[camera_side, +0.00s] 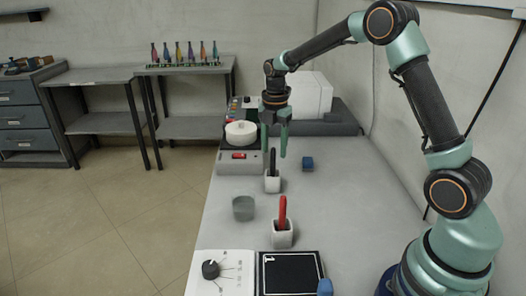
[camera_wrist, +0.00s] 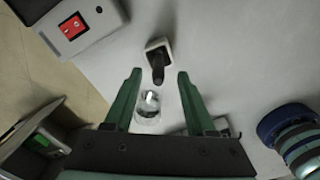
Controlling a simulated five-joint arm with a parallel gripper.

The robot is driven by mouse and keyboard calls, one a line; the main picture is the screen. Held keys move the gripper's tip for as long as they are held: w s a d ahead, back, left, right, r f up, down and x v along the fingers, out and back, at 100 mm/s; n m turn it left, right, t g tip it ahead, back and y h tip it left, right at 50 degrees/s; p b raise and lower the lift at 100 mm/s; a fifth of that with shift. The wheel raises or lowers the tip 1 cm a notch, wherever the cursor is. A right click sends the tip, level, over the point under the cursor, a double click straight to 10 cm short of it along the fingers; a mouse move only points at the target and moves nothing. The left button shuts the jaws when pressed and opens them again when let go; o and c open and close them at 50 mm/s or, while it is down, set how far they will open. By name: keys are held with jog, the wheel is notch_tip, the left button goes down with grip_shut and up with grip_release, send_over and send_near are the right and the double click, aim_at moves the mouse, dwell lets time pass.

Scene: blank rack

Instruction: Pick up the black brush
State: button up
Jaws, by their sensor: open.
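The black brush (camera_side: 272,162) stands upright in a small white square holder (camera_side: 272,184) near the middle of the bench. My gripper (camera_side: 274,151) is open and points down, with its fingertips at about the height of the brush's upper part in the side view. In the wrist view the black brush (camera_wrist: 157,70) shows between and just ahead of the open fingertips (camera_wrist: 159,75), with its white holder (camera_wrist: 158,45) behind it. Nothing is held. Whether the fingers touch the brush cannot be told.
A red brush (camera_side: 283,212) stands in another white holder (camera_side: 282,239) nearer the camera. A clear beaker (camera_side: 243,208) is left of it. A blue block (camera_side: 307,163) lies to the right. A grey device (camera_side: 223,168) with a red switch stands left.

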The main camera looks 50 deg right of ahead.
send_over(273, 175)
jog(key=f, duration=0.4)
jog(key=shift+w+d+f, duration=0.15)
jog(key=shift+w+d, duration=0.1)
jog(key=shift+w, duration=0.05)
jog(key=shift+c, duration=0.3)
grip_shut()
notch_tip(273, 175, up, 20)
